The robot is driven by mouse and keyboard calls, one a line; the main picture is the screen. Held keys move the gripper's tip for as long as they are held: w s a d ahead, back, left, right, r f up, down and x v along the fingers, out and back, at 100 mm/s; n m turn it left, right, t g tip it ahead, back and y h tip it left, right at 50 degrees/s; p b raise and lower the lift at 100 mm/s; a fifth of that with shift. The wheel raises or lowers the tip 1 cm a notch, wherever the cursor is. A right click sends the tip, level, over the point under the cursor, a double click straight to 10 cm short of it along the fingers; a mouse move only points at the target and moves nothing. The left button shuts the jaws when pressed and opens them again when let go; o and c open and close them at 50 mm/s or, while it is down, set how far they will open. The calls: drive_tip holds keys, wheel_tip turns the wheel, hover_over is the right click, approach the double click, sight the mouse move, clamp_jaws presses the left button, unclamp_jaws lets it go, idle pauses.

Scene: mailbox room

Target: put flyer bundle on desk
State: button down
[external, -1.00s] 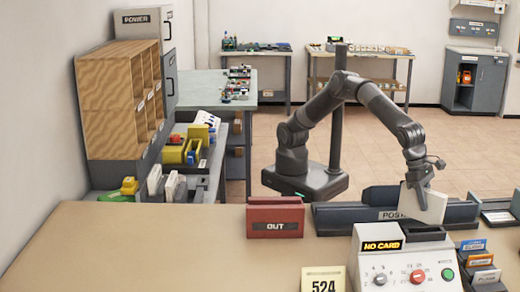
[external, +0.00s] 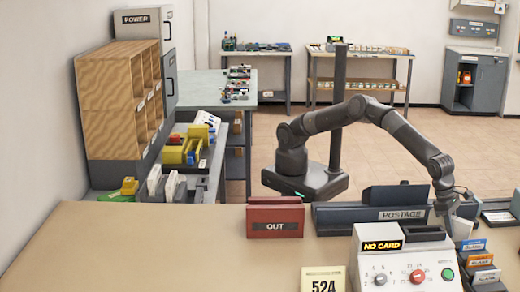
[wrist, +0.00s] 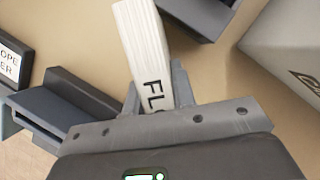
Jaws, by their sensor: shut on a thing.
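My gripper (external: 455,208) is shut on the white flyer bundle (wrist: 142,38), a thick pale block with the letters "FL" showing. The bundle sticks out from between the fingers (wrist: 157,95) in the wrist view. In the external view a small part of the bundle (external: 463,229) shows below the gripper, just right of the postage machine. The tan desk (external: 150,250) spans the front; bare desk also shows around the bundle in the wrist view (wrist: 208,70). Whether the bundle touches the desk cannot be told.
The postage machine (external: 400,262) stands close left of the gripper. A dark card rack (external: 484,265) is close in front. The dark "POSTAGE" tray (external: 340,217) lies behind the machine, and the red "OUT" holder (external: 275,218) is farther left. The left desk is clear.

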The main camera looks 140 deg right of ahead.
drive_tip(key=shift+f, duration=0.5)
drive_tip(key=shift+f, duration=0.15)
drive_tip(key=c, duration=1.2)
unclamp_jaws()
drive_tip(key=v, duration=1.2)
drive_tip(key=shift+a, duration=0.1)
